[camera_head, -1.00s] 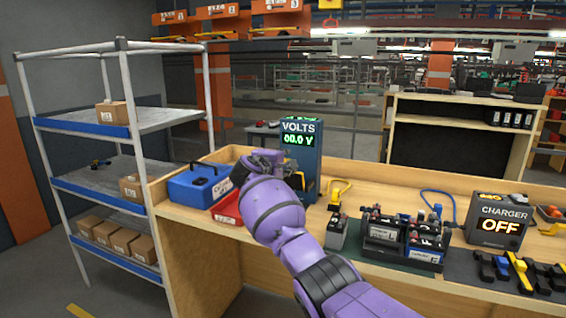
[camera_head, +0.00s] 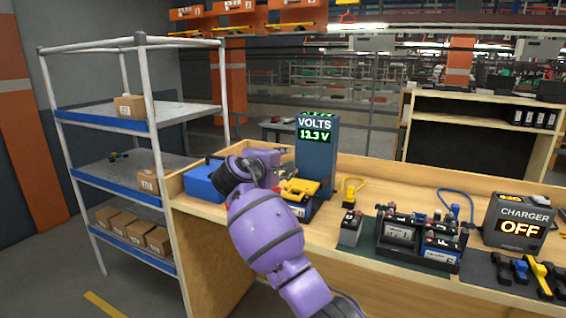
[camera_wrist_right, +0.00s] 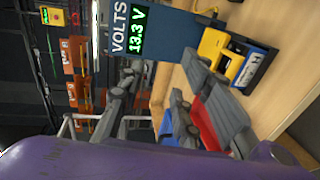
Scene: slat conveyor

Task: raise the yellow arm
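The volt tester (camera_head: 317,160) is a dark blue-grey post on the bench, and its display reads 13.3 V. The yellow arm (camera_head: 304,187) lies low at its foot, over a battery (camera_head: 298,209). In the right wrist view, the yellow arm (camera_wrist_right: 213,47) appears to rest on the blue-and-white battery (camera_wrist_right: 250,70). My right gripper (camera_head: 268,162) is just left of the yellow arm; the head view partly hides its fingers. My left gripper is not in view.
A blue box (camera_head: 203,183) stands left of my gripper. A red tray (camera_wrist_right: 207,125) shows in the wrist view. To the right are a single battery (camera_head: 350,229), a battery rack (camera_head: 410,262) and a charger reading OFF (camera_head: 517,221). A shelf (camera_head: 110,124) stands left.

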